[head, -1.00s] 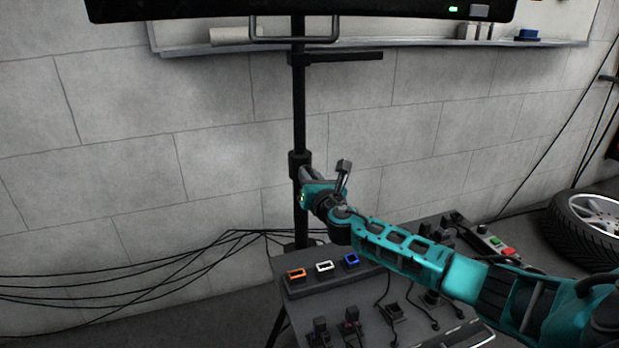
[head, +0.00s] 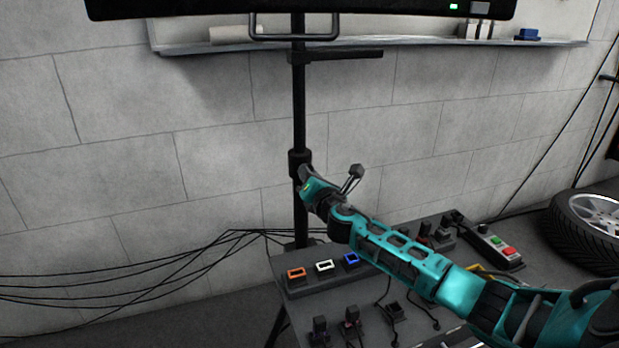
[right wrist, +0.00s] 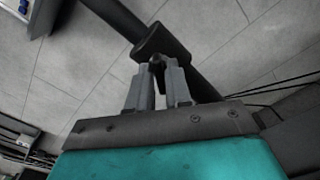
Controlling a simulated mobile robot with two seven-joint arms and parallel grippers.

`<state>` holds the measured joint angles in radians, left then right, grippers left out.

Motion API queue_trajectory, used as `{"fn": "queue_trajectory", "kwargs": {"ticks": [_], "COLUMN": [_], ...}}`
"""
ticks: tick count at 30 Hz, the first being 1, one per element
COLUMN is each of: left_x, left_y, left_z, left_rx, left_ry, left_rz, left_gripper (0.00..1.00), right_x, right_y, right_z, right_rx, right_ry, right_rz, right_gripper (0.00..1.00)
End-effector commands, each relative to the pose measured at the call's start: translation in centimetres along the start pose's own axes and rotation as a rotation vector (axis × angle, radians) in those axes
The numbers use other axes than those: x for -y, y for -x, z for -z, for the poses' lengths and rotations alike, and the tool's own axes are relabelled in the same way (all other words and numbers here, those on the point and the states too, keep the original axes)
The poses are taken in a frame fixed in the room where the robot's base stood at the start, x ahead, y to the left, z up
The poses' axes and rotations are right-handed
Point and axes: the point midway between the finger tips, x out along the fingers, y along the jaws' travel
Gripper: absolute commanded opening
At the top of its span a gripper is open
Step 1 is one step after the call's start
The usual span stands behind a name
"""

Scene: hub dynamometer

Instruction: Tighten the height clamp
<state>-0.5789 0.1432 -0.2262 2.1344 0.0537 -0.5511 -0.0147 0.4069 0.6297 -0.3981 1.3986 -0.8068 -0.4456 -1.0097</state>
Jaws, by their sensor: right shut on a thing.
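The height clamp (head: 299,160) is a dark collar around the black upright pole (head: 299,110), below the screen. In the right wrist view the clamp collar (right wrist: 162,41) sits just beyond the fingertips, with the pole passing diagonally through it. My right gripper (right wrist: 159,66) is shut on a small dark knob (right wrist: 157,61) at the collar's near side; the fingers hide most of the knob. In the head view my right gripper (head: 304,176) reaches the pole from the right. My left gripper is in neither view.
A dark bench (head: 330,296) with several connectors and coloured frames stands below my right arm. A control box (head: 494,246) with red and green buttons lies at its back right, and a wheel (head: 590,225) is at far right. Cables (head: 140,275) hang at left.

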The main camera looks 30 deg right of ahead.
Motion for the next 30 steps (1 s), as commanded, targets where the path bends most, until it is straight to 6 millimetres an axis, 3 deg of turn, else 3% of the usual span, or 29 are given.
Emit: {"fn": "queue_trajectory", "kwargs": {"ticks": [18,30], "left_x": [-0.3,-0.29], "left_y": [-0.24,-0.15], "left_z": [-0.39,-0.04], "left_rx": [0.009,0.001], "left_ry": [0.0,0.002], "left_rz": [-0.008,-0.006], "left_gripper": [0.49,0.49], "right_x": [0.1,0.08], "right_y": [0.02,0.01], "right_z": [0.04,0.02], "right_rx": [0.001,0.001], "right_ry": [-0.587,-0.866], "right_rz": [0.002,0.001], "right_gripper": [0.0,0.0]}}
